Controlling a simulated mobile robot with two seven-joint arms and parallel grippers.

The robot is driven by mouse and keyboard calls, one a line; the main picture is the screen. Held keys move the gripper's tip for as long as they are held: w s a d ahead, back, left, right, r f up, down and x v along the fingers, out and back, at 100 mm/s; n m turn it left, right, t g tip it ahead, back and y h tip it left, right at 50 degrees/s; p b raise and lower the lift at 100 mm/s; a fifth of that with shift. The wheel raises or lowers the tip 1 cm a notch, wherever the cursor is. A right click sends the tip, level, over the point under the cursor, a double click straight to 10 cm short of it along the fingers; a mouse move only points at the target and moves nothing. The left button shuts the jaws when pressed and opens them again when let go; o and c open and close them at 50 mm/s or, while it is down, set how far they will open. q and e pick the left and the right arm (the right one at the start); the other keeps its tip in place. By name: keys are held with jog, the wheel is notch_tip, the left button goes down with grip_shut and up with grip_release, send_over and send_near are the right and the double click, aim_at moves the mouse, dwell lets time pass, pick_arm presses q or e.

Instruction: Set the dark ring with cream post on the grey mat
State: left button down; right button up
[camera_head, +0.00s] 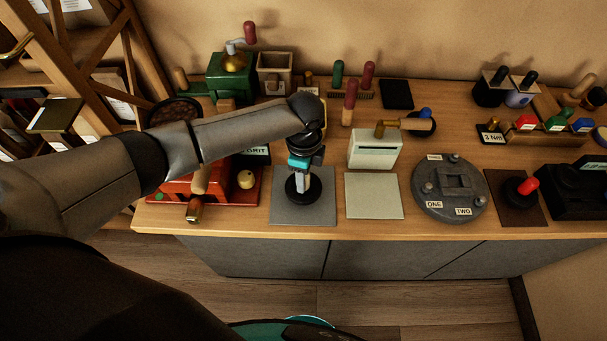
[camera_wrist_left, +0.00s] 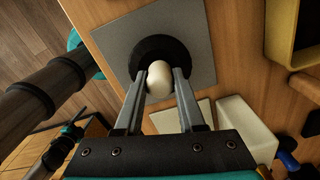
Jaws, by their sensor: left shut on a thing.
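The dark ring with cream post is at the grey mat (camera_head: 286,215). Its round black base (camera_head: 303,192) is over the middle of the mat in the head view. In the left wrist view the dark ring (camera_wrist_left: 163,50) lies within the outline of the grey mat (camera_wrist_left: 118,38), and the rounded cream post (camera_wrist_left: 159,82) is between my fingers. My left gripper (camera_head: 302,182) comes from above and is shut on the post. I cannot tell whether the ring touches the mat or hangs just above it.
A pale mat (camera_head: 374,196) and a cream box (camera_head: 374,150) are to the right. A red box (camera_head: 185,192) stands close on the left. The bench's front edge is near the mats.

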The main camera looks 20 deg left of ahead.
pick_arm(q)
jog(key=shift+f, duration=0.25)
jog(key=shift+c, duration=2.2)
grip_release()
jog(key=shift+f, duration=0.1)
notch_tip(320, 180, up, 15)
jog(key=shift+p, duration=0.3)
